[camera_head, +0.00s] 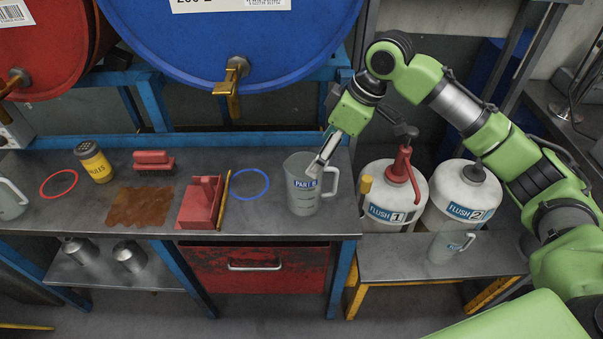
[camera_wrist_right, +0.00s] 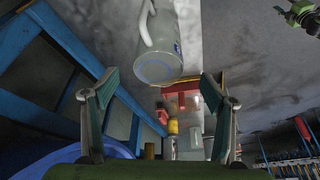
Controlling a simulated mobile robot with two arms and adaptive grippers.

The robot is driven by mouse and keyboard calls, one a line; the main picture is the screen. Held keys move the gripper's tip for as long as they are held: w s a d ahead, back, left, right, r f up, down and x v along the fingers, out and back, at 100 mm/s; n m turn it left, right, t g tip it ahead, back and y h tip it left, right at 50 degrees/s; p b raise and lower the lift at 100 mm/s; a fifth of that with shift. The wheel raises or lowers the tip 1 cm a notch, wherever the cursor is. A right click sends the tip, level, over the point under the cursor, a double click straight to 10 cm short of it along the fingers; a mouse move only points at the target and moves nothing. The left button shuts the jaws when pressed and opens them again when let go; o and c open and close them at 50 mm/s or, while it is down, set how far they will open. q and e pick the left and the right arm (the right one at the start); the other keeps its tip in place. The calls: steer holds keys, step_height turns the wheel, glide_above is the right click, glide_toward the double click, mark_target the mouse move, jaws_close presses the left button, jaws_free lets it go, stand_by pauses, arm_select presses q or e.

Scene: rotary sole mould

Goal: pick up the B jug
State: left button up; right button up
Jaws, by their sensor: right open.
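The B jug (camera_head: 303,203) is a translucent grey jug with a blue "PART B" label, upright near the bench's right end. Its handle is on its right side. In the right wrist view the jug (camera_wrist_right: 170,45) appears at top centre, mouth towards the fingers, handle on the left. My right gripper (camera_head: 318,165) is at the jug's upper right, by rim and handle, partly covering them. In the wrist view its fingers (camera_wrist_right: 161,80) are wide apart with nothing between the pads. Whether it touches the jug is unclear.
Flush 1 (camera_head: 390,195) and Flush 2 (camera_head: 462,195) containers stand right. Another jug (camera_head: 445,245) is on the lower bench. A blue drum's brass tap (camera_head: 234,80) hangs above.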

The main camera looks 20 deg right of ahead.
mark_target(312, 185)
steer(key=p+x, duration=0.1)
steer(key=x, duration=1.2)
steer(key=shift+w, duration=0.15)
steer(key=shift+a+f, duration=0.1)
steer(key=shift+f, duration=0.1)
arm_select(q)
steer(key=shift+s+r, duration=0.25)
steer(key=shift+s, duration=0.25)
steer(key=shift+s+r, duration=0.2)
steer(key=shift+s, duration=0.3)
arm_select(e)
steer(key=c, duration=1.2)
